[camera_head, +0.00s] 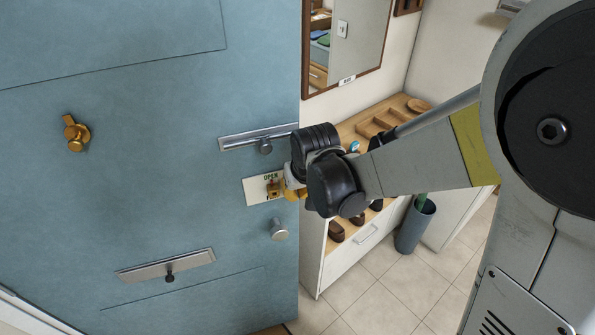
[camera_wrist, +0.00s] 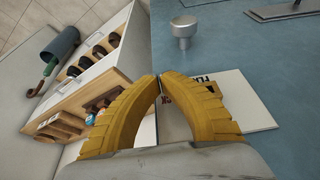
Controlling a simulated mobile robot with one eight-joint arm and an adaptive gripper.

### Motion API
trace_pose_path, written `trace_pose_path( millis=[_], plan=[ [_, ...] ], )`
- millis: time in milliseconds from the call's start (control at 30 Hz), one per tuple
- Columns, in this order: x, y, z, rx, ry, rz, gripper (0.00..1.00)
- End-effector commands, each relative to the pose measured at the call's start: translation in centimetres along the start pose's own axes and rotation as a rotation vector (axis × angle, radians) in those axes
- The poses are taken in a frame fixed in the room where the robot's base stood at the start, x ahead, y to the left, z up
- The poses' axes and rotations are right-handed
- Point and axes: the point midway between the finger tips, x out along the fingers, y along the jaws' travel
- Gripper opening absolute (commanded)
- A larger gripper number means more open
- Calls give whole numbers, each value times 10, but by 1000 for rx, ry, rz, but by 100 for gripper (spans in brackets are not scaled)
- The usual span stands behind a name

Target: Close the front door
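The front door (camera_head: 190,110) is a blue panel filling the left of the head view. It stands open, with a hallway visible past its right edge. It carries a long metal handle (camera_head: 255,138), a round knob (camera_head: 278,229), a brass latch (camera_head: 75,133), a metal letter plate (camera_head: 167,266) and a white sign (camera_head: 256,191). My gripper (camera_head: 273,190) is in front of the sign, near the door's free edge. In the wrist view, its yellow fingers (camera_wrist: 159,77) meet at the tips with nothing seen held. Contact with the door cannot be told.
Beyond the door edge stands a white shoe cabinet (camera_head: 345,262) with a wooden top. A grey bin (camera_head: 414,226) stands beside it. A framed mirror (camera_head: 345,45) hangs above. Tiled floor (camera_head: 385,300) is clear in front of the cabinet.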

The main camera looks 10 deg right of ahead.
Motion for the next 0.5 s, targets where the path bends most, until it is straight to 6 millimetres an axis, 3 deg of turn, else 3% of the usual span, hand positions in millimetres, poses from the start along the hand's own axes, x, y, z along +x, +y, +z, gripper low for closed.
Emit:
trace_pose_path(
  millis=[500],
  plan=[
    [4, 0, -10, -1, 0, 0, 0]
  ],
)
